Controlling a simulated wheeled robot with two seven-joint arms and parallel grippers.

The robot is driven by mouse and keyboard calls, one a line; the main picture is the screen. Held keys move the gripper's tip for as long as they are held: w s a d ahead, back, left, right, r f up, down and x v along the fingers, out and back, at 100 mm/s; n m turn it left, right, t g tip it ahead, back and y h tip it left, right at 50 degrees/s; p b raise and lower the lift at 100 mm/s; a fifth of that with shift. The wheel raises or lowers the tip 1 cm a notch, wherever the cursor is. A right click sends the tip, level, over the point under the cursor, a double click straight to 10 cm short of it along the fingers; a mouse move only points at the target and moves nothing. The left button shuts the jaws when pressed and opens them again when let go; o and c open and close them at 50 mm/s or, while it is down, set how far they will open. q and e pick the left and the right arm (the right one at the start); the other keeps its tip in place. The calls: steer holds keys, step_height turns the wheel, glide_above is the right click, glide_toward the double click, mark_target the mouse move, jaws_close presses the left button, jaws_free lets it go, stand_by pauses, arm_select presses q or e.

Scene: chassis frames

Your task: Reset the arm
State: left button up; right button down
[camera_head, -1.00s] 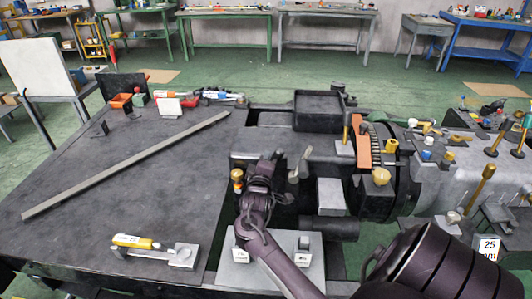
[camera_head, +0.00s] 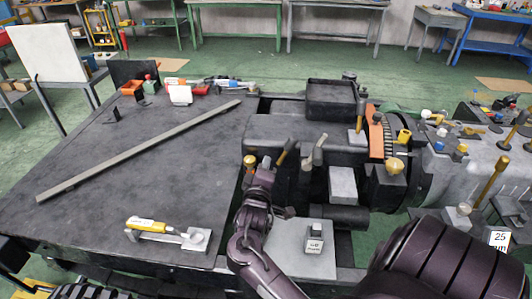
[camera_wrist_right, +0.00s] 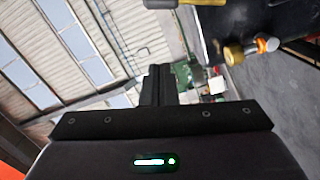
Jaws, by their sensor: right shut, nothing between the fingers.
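My right arm comes in from the bottom right in the head view. Its gripper (camera_head: 262,178) is over the front of the dark machine block, close to a brass-topped knob (camera_head: 249,161). In the right wrist view the fingers (camera_wrist_right: 159,85) are together with nothing between them. That view looks toward the roof and wall, with a brass knob (camera_wrist_right: 234,53) at the upper right. My left gripper does not show in either view.
The dark slanted table (camera_head: 130,180) holds a long grey bar (camera_head: 140,150) and a yellow-handled tool (camera_head: 147,225) on a grey block. A light plate (camera_head: 285,258) with a small labelled block (camera_head: 314,237) lies beside my forearm. A black tray (camera_head: 331,98) stands behind.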

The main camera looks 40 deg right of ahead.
stand_by(0.4)
steer(key=s+a+f+m+g+y, duration=0.1)
steer(key=s+a+f+y, duration=0.15)
steer(key=a+y, duration=0.45)
steer(key=s+a+f+y, duration=0.1)
steer(key=a+f+y, duration=0.35)
steer(key=a, duration=0.35)
steer(key=s+a+m+g+y, duration=0.1)
steer(key=s+a+g, duration=0.25)
steer(key=s, duration=0.35)
steer(key=s+a+g+y, duration=0.2)
steer(key=s+a+g, duration=0.15)
steer(key=s, duration=0.45)
step_height(320, 180, down, 28)
steer(key=f, duration=0.1)
steer(key=s+d+f+g, duration=0.2)
steer(key=s+d+f, duration=0.1)
steer(key=s+f, duration=1.6)
steer(key=shift+s+d+f, duration=0.15)
steer(key=shift+s, duration=0.7)
